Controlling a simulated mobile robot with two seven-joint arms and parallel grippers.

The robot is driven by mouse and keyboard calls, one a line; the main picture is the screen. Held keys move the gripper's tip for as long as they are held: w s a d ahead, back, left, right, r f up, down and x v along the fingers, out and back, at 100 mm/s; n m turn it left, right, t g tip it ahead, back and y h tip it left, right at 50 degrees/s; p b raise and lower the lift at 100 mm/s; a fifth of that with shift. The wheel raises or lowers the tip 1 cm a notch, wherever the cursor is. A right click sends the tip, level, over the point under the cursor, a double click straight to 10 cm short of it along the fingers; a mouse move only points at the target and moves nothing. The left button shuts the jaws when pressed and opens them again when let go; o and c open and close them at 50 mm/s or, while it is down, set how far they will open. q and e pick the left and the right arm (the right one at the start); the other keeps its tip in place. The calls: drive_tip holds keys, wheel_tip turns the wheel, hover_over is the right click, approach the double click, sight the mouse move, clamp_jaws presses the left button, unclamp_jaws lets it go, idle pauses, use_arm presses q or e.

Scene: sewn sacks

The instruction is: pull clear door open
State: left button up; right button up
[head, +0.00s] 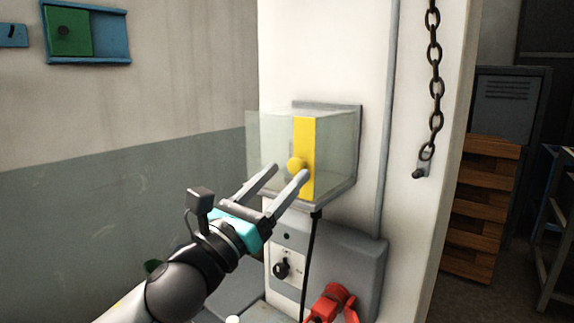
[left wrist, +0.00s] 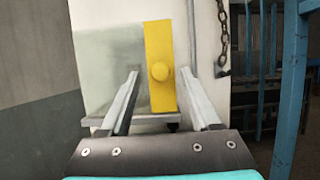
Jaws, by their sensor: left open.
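The clear door (head: 268,148) is the see-through front of a box on a white pillar. A yellow strip (head: 306,135) runs upright along its right side, with a round yellow knob (head: 296,164) on it. The door looks shut against the box. My left gripper (head: 288,171) is open and empty, its two fingers pointing at the knob. In the left wrist view the knob (left wrist: 159,71) appears between the fingertips, and the clear panel (left wrist: 110,65) lies left of the strip. I cannot tell whether a finger touches the knob. My right gripper is not in view.
Below the box are a grey panel with a black rotary knob (head: 281,269) and a red part (head: 332,303) of unclear kind. A chain (head: 435,80) hangs on the pillar's right. Wooden crates (head: 485,200) stand farther right. A blue frame with a green panel (head: 70,32) is upper left.

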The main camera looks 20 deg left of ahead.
use_arm(q)
drive_tip(key=shift+x, duration=0.9)
clamp_jaws()
idle(0.9)
